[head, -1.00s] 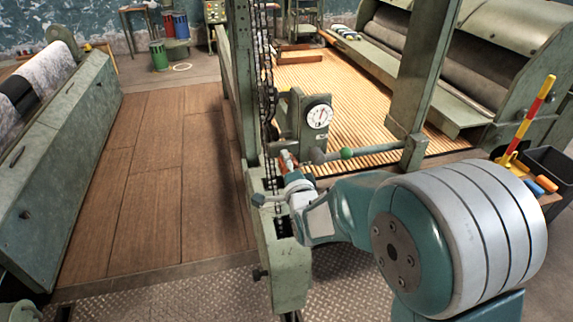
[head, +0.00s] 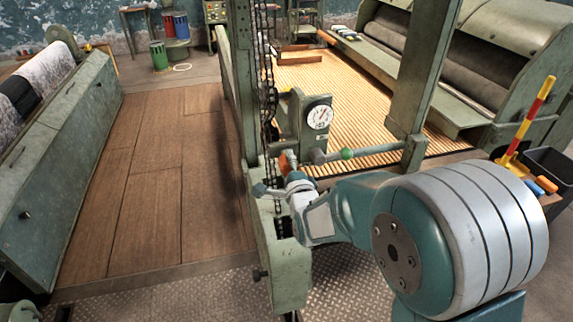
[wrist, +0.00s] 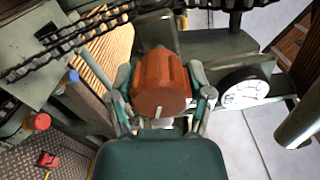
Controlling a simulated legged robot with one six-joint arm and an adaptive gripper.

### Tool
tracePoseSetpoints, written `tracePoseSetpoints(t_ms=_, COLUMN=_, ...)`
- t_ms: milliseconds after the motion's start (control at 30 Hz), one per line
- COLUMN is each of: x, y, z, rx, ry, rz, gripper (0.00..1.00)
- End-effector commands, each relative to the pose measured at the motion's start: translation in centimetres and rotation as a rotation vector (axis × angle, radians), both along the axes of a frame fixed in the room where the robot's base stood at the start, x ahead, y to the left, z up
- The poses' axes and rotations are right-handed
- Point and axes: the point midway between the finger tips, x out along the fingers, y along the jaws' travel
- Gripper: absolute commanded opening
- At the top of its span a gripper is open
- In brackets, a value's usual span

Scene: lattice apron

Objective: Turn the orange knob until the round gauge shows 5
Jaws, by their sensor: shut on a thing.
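The orange knob (wrist: 160,82) fills the middle of the wrist view, with a white mark on its near face. My gripper (wrist: 161,108) has a finger on each side of it and is shut on it. In the head view the knob (head: 285,160) shows as a small orange patch just beyond my gripper (head: 288,172), partly hidden by it. The round gauge (head: 319,117) has a white dial and stands on a green housing behind the knob. It also shows in the wrist view (wrist: 244,88), tilted. Its numbers are too small to read surely.
A chain (head: 268,80) hangs beside a green post left of the gauge. A horizontal bar with a green collar (head: 346,154) runs right of the knob.

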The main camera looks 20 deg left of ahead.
Motion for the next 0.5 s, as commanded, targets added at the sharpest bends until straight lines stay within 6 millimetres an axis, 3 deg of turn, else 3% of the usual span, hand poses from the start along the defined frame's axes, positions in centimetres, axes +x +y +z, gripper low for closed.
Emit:
tracePoseSetpoints(t_ms=100, x=0.07, y=-0.28, z=-0.50, rx=-0.006, ry=0.012, rz=-0.006, gripper=0.19)
tracePoseSetpoints(t_ms=133, x=0.07, y=-0.28, z=-0.51, rx=-0.006, ry=0.012, rz=-0.006, gripper=0.71)
tracePoseSetpoints(t_ms=200, x=0.06, y=-0.29, z=-0.51, rx=-0.006, ry=0.012, rz=-0.006, gripper=1.00)
tracePoseSetpoints(t_ms=500, x=0.00, y=-0.08, z=-0.26, rx=-0.004, ry=0.005, rz=-0.003, gripper=1.00)
